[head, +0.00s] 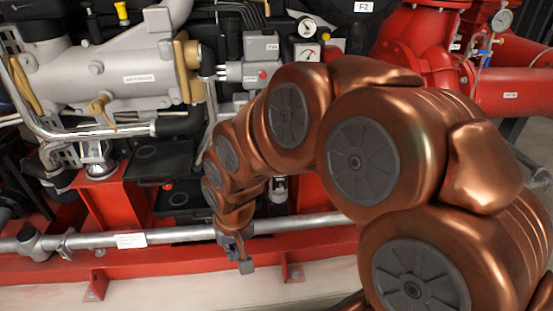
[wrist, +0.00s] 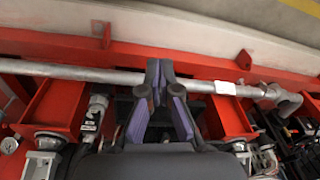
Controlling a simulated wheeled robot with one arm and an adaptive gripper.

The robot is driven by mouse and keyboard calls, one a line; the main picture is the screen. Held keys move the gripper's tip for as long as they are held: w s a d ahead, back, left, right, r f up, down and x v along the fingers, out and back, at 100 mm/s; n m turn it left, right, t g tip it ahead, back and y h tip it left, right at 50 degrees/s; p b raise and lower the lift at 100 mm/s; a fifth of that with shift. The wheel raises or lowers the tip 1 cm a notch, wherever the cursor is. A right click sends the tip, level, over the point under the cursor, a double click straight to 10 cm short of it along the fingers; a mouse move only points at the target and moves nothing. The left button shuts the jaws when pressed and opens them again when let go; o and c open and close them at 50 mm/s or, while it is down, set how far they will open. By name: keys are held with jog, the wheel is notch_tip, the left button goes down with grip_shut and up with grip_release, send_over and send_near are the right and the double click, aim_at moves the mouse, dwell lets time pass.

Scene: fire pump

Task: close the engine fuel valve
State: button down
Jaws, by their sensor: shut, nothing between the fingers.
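My gripper (head: 243,262) points down in the head view, beside the long grey pipe (head: 185,235) that runs along the red base frame. In the wrist view my gripper (wrist: 153,70) has its fingertips together with nothing between them. The tips overlap the grey pipe (wrist: 110,75) there; I cannot tell whether they touch it. A grey fitting (head: 30,243) sits on the pipe at the left and also shows at the right of the wrist view (wrist: 286,101). A white label (head: 130,240) is on the pipe. I cannot tell which part is the engine fuel valve.
The red base frame (head: 170,262) runs across the front, with upright red brackets. The grey engine (head: 110,75) stands behind it. Red pump piping (head: 420,45) with a gauge (head: 502,20) is at the upper right. Pale floor (head: 150,296) is clear in front of the frame.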

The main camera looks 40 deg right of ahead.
jog(key=w+d+f+m+t+b, duration=0.4)
jog(key=w+d, duration=0.3)
jog(key=w, duration=0.1)
jog(key=w+d+f+m+t+b, duration=0.4)
jog(key=w+d+b, duration=0.1)
jog(key=w+d, duration=0.25)
jog(key=d+r+m+t+h+b, duration=0.2)
jog(key=d+m+t+h+b, duration=0.1)
jog(key=d, duration=0.7)
jog(key=d+r+m+t+h+b, duration=0.2)
jog(key=d+m+t+h+b, duration=0.2)
jog(key=d+m, duration=0.3)
jog(key=d, duration=0.3)
jog(key=shift+w+d+b, duration=0.15)
jog(key=shift+w+b, duration=0.15)
jog(key=shift+b, duration=0.05)
jog(key=shift+w, duration=0.1)
jog(key=b+x, duration=0.2)
jog(key=x, duration=0.6)
jog(key=shift+w+d+b, duration=0.1)
jog(key=shift+w+b, duration=0.1)
jog(key=shift+b, duration=0.15)
jog(key=shift+w+d, duration=0.3)
jog(key=shift+w, duration=0.3)
